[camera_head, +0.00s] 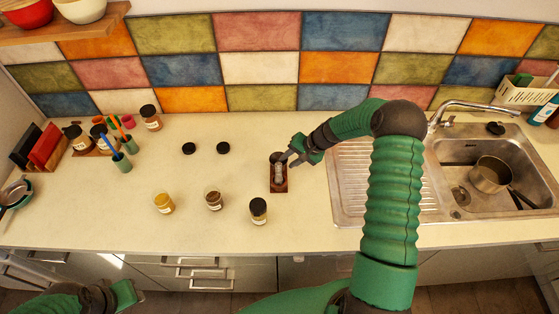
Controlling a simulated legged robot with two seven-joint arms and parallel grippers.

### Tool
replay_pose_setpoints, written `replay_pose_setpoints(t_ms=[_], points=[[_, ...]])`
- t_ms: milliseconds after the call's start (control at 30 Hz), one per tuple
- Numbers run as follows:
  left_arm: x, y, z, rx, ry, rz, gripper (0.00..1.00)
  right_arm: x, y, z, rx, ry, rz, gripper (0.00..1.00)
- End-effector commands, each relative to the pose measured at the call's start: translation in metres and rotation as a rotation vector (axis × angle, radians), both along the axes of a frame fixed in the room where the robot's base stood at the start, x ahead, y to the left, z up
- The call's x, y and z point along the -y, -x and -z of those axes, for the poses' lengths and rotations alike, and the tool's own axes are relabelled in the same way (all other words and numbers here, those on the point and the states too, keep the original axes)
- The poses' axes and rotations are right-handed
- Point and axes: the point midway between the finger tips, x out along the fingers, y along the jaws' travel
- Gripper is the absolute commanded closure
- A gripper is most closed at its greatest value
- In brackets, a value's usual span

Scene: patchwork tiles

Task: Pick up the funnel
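A small brown wooden holder (279,186) stands on the counter left of the sink. A greyish, pale item (279,172) with a dark top sits in it; it may be the funnel, but it is too small to be sure. My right gripper (288,157) reaches in from the right, with its fingertips close to the item's upper end. I cannot tell whether they touch it or how far apart they are. My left gripper (132,294) is low at the left, in front of the counter and away from the holder; its fingers are unclear.
Three jars stand in front: yellow (164,203), brown (214,199) and black-lidded (258,210). Two black lids (189,148) (223,147) lie behind. A green utensil cup (121,162) and more jars are at left. The sink (480,165) holds a pot (490,174).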

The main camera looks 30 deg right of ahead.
Motion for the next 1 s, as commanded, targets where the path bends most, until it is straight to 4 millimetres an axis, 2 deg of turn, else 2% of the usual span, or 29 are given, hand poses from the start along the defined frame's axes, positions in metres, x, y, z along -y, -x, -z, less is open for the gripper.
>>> replay_pose_setpoints(t_ms=[233,467,900,1000], points=[[-0.0001,0.0004,-0.0004,-0.001,0.000,0.000,0.64,-0.0019,-0.0046,0.0067,-0.001,0.000,-0.001,0.71],[-0.0001,0.0003,-0.0004,-0.001,0.000,0.000,0.64,-0.0007,-0.0036,0.0062,0.000,-0.001,-0.001,1.00],[-0.0001,0.0002,-0.0005,-0.001,0.000,0.000,0.64,-0.0011,-0.0037,0.0059,-0.001,0.000,-0.001,1.00],[-0.0001,0.0002,0.0017,-0.001,0.000,0.000,0.64,-0.0006,-0.0043,0.0008,0.001,0.002,-0.002,1.00]])
